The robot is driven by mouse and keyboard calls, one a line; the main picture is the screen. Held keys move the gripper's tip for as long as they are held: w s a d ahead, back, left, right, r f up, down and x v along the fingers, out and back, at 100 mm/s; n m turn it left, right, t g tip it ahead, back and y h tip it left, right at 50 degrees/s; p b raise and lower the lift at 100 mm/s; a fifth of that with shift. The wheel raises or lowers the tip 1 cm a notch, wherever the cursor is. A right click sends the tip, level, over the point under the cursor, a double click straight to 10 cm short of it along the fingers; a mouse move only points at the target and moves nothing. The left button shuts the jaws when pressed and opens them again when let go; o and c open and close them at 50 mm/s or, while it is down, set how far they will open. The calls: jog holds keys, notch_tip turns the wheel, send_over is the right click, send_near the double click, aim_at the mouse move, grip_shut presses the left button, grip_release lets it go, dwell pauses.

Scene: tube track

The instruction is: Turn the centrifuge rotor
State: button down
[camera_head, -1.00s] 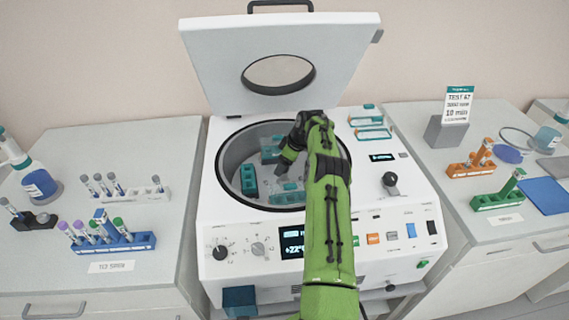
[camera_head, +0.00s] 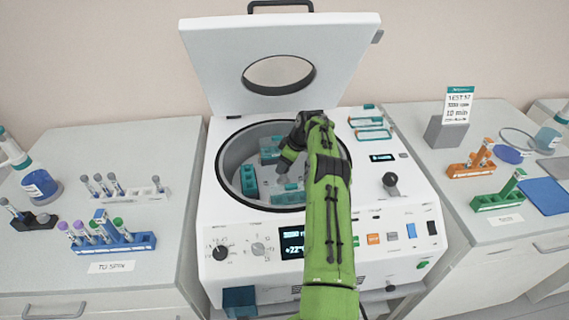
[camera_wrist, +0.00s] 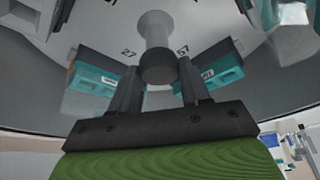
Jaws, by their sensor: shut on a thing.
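The centrifuge (camera_head: 215,215) stands in the middle with its lid (camera_head: 215,70) raised. Its round bowl holds the rotor, with teal buckets around it, one at the left (camera_head: 249,181) and one at the front (camera_head: 288,197). In the wrist view a grey knob (camera_wrist: 157,50) stands at the rotor's middle, between the two dark fingers of my gripper (camera_wrist: 158,85). The fingers are shut on this knob. Teal buckets show to the left (camera_wrist: 95,80) and right (camera_wrist: 212,70) of the fingers. In the head view my green arm hides the bowl's right part.
On the left bench are a blue rack of tubes (camera_head: 128,243), a white rack (camera_head: 140,195) and a bottle (camera_head: 38,186). On the right bench are orange (camera_head: 470,170) and green (camera_head: 497,203) racks and a sign (camera_head: 457,105). The raised lid stands behind my gripper.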

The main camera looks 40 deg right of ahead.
dwell(0.8)
jog(key=c, duration=0.5)
grip_release()
jog(key=shift+c, duration=0.2)
jog(key=p+v, duration=0.2)
jog(key=v, duration=1.3)
jog(key=shift+r, duration=0.4)
jog(key=shift+d, duration=0.1)
